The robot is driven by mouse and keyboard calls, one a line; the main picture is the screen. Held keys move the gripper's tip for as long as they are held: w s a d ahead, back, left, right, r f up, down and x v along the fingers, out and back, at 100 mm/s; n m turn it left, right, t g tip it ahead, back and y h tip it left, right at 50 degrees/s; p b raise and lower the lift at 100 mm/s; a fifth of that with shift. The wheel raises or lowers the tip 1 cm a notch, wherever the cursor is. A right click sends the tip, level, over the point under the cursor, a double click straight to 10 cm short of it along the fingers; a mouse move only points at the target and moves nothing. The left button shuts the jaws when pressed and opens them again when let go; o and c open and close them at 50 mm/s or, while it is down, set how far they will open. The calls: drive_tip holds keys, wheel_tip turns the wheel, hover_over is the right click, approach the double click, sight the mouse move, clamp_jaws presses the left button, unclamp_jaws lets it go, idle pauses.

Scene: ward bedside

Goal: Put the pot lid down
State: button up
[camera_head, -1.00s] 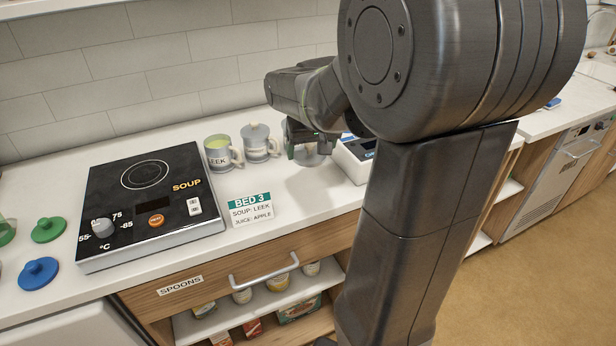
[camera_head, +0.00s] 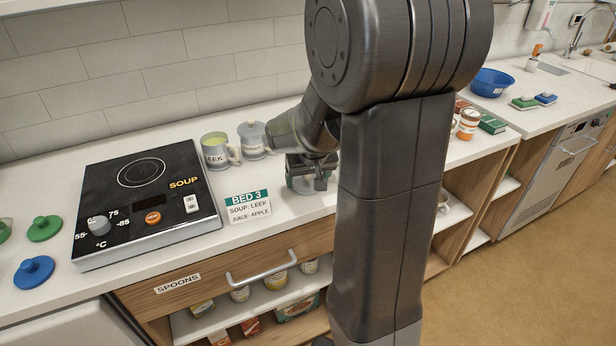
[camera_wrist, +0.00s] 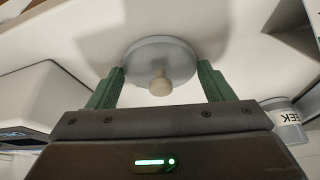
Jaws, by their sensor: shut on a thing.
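The grey pot lid (camera_wrist: 178,62) is a round disc with a pale knob, between the green fingers of my gripper (camera_wrist: 162,78) in the wrist view. My gripper is shut on it by its sides. In the head view my gripper (camera_head: 308,172) is low over the white counter (camera_head: 275,212), right of the mugs, with the lid (camera_head: 302,187) partly showing under it. I cannot tell whether the lid touches the counter.
A LEEK mug (camera_head: 215,152) and a lidded grey mug (camera_head: 252,141) stand just left of my gripper. The BED 3 card (camera_head: 247,206) lies in front, and the black hotplate (camera_head: 125,225) is further left. A white device (camera_wrist: 35,100) shows in the wrist view.

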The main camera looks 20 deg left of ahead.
drive_tip(key=o, duration=1)
drive_tip(key=shift+f, duration=0.1)
drive_tip(key=shift+c, duration=0.2)
drive_tip(key=shift+r, duration=0.45)
drive_tip(key=p+v, duration=0.1)
drive_tip(key=v, duration=1)
drive_tip(key=shift+s+r, duration=0.15)
drive_tip(key=shift+r, duration=0.1)
drive_tip(key=shift+d+f, duration=0.1)
drive_tip(key=shift+f, duration=0.05)
drive_tip(key=x, duration=1.1)
drive_tip(key=shift+f+b, duration=0.35)
drive_tip(key=shift+f, duration=0.05)
drive_tip(key=shift+w+a+r, duration=0.2)
drive_tip(key=shift+r, duration=0.35)
drive_tip(key=shift+d+r, duration=0.1)
drive_tip(key=shift+r, duration=0.45)
